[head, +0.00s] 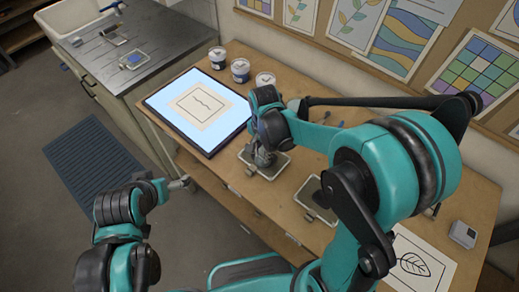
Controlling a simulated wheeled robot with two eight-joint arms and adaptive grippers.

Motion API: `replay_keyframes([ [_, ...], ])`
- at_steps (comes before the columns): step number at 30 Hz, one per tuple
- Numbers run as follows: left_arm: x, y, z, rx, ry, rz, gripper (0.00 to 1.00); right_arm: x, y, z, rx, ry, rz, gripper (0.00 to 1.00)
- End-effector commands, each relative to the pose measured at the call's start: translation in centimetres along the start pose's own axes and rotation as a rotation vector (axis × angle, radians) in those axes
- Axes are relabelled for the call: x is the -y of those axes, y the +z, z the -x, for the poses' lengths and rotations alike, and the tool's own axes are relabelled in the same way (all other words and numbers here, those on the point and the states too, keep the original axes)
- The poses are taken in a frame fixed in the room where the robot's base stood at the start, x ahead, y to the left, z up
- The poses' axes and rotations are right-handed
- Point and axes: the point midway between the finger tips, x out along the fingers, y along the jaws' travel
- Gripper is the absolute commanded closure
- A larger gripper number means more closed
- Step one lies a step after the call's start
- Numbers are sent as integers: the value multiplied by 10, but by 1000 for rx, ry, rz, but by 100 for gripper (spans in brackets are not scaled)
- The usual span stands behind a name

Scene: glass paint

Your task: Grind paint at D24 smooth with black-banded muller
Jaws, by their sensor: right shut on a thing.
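My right gripper (264,140) is over a framed slab (279,172) near the middle of the wooden bench. It is shut on a muller (264,157), whose lower end is at the slab; I cannot tell whether it touches. The muller's band and any paint under it are too hidden or small to make out. A second framed slab (304,199) lies to the right, partly behind my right arm. No D24 label is readable. My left gripper (180,183) is at the bench's left edge, away from the slabs; its fingers are too small to judge.
A lit panel (160,97) with a paper sheet lies to the left on the bench (240,192). Several lidded jars (240,70) stand behind. A leaf drawing (420,262) and grey box (462,235) are at right. A metal counter (90,50) adjoins at left.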

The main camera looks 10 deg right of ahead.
Motion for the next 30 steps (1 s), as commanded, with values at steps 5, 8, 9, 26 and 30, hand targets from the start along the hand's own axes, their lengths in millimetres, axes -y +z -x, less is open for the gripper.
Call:
replay_keyframes([
  [5,0,0,0,0,0,0,0,-7,-1,0,0,1,-1,100],
  [8,0,1,-1,0,0,0,0,-9,-5,-1,0,1,-2,100],
  [9,0,1,-1,0,0,0,0,-10,-7,-2,0,0,-2,100],
  [26,0,2,-3,0,0,0,0,-5,-30,-2,-2,0,-1,100],
  [30,0,2,-3,0,0,0,0,0,-30,-2,-2,-1,0,100],
])
